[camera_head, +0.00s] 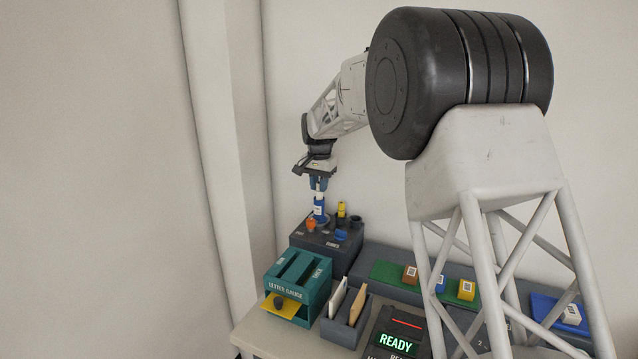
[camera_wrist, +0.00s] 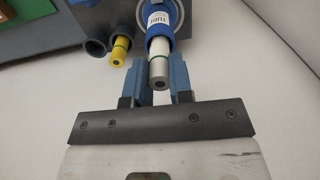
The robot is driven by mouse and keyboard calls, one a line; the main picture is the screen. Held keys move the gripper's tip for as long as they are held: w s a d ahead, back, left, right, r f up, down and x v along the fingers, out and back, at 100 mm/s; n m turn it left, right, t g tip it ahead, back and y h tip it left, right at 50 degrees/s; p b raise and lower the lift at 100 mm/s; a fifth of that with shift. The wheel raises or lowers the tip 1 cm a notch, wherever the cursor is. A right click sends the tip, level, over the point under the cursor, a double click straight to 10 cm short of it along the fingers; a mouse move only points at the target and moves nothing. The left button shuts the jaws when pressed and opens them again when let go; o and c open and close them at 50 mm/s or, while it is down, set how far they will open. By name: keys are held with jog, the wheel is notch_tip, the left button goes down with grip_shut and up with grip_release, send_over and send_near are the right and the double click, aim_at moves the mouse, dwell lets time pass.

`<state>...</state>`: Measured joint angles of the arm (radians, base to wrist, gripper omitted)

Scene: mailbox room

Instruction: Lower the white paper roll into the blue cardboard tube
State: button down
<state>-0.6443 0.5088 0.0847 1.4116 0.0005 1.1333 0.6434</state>
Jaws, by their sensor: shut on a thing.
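The white paper roll (camera_wrist: 159,69) is held between the blue fingers of my gripper (camera_wrist: 156,66). In the head view the roll (camera_head: 319,188) is a small pale piece below my gripper (camera_head: 318,184), which points down. The blue cardboard tube (camera_head: 319,207) stands upright on the dark tube box, right below the roll; it wears a white label. In the wrist view the blue tube (camera_wrist: 168,16) lies directly beyond the roll, in line with it. The roll's far end meets or overlaps the tube's mouth; I cannot tell how deep it is inside.
The dark tube box (camera_head: 327,247) also carries a yellow roll (camera_head: 341,210), an orange piece (camera_head: 311,225) and a dark open tube (camera_head: 356,221). A teal letter gauge (camera_head: 296,285) stands in front. A green mat (camera_head: 386,271) with small parcels lies right.

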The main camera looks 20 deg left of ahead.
jog(key=shift+f, duration=0.65)
jog(key=c, duration=0.7)
grip_release()
jog(key=shift+r, duration=0.1)
jog(key=shift+r, duration=2.9)
